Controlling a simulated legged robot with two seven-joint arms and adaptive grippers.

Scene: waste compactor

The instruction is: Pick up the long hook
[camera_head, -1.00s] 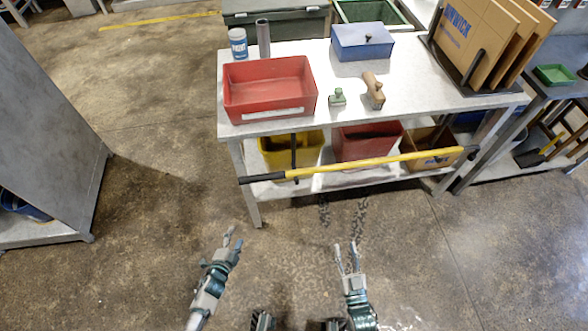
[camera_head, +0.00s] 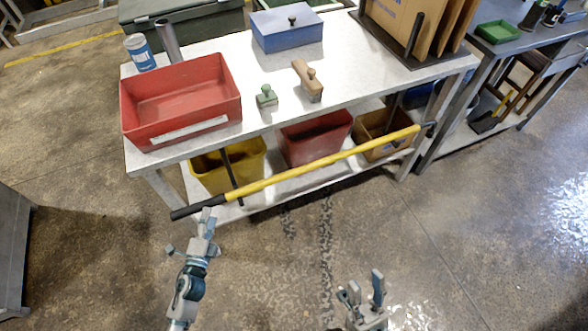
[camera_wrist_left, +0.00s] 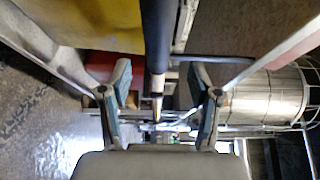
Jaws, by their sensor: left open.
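The long hook (camera_head: 297,173) is a yellow pole with a black grip at its left end and a dark hooked tip at its right. It lies at a slant along the front of the workbench, below the top. My left gripper (camera_head: 200,232) is open just below the pole's left part, near the black grip. In the left wrist view the black grip (camera_wrist_left: 159,35) lines up between the spread fingers of the left gripper (camera_wrist_left: 161,100); contact cannot be told. My right gripper (camera_head: 364,290) is open and empty, low in the head view, away from the pole.
The workbench (camera_head: 215,55) carries a red tray (camera_head: 182,97), a blue box (camera_head: 287,28), a can (camera_head: 140,53) and small tools. Yellow (camera_head: 228,170) and red (camera_head: 315,138) bins stand on the lower shelf behind the pole. The floor in front is clear.

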